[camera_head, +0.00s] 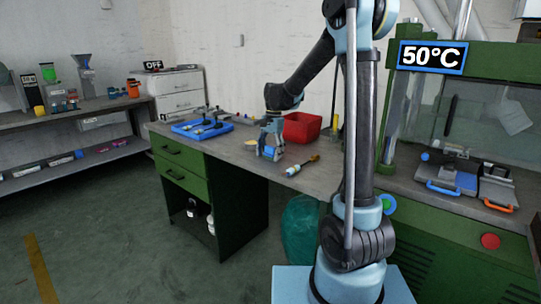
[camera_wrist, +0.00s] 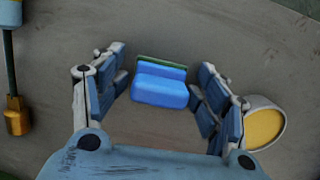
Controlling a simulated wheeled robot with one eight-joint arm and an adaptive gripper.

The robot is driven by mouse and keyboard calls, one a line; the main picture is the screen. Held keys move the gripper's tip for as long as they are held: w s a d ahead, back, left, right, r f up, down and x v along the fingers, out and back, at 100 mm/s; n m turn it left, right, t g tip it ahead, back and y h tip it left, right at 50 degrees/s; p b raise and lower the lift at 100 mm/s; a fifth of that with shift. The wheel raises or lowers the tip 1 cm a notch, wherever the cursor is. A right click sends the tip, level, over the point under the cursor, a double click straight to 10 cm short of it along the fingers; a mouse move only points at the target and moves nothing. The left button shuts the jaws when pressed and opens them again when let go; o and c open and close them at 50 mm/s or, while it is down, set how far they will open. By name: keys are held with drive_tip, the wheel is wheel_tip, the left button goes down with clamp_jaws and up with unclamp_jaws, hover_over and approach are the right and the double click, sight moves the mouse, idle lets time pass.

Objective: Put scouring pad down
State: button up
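The scouring pad (camera_wrist: 160,90), a blue block with a thin green layer along its far edge, lies on the grey worktop in the middle of the wrist view. My gripper (camera_wrist: 161,76) is open, with one finger on each side of the pad. In the head view my gripper (camera_head: 270,147) points down at the bench top; I cannot make out the pad there.
A round dish with yellow contents (camera_wrist: 263,127) stands close beside the right finger. A brass-tipped tool (camera_wrist: 17,118) lies at the left edge of the wrist view. In the head view, a red bin (camera_head: 302,128) stands behind my gripper and a blue tray (camera_head: 203,127) lies left.

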wheel_tip(320, 180, up, 13)
drive_tip(key=w+d, duration=0.1)
drive_tip(key=shift+w+f, duration=0.15)
drive_tip(key=shift+w, duration=0.1)
idle(0.4)
